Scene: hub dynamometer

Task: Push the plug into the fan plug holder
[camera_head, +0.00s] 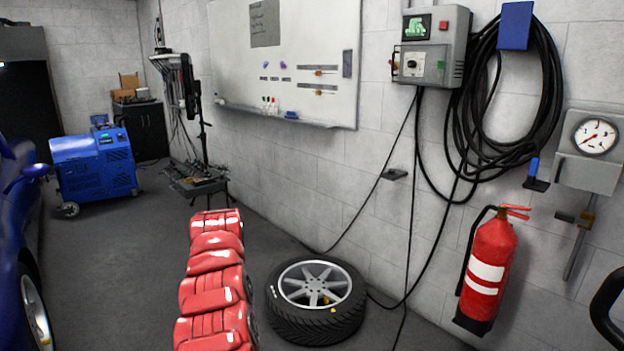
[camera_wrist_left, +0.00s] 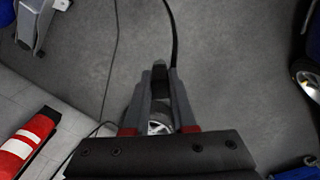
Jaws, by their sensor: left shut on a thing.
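My left gripper (camera_wrist_left: 160,82) shows only in the left wrist view. Its two grey fingers are shut on a dark plug (camera_wrist_left: 159,70), with a black cable (camera_wrist_left: 173,30) running up from it. The plug is held above the floor, apart from any holder. A small dark grey bracket (camera_head: 394,174) juts from the wall in the head view, below the grey control box (camera_head: 433,47). It may be the fan plug holder, but I cannot tell. A dark-based blue fitting (camera_head: 534,172) hangs farther right. My right gripper is in neither view.
A tyre (camera_head: 317,321) lies on the floor beside a long red segmented object (camera_head: 213,283). A fire extinguisher (camera_head: 488,270) hangs on the wall near the gauge (camera_head: 594,136). A black hose coil (camera_head: 508,100) and loose cables hang there. Open floor lies left of the red object.

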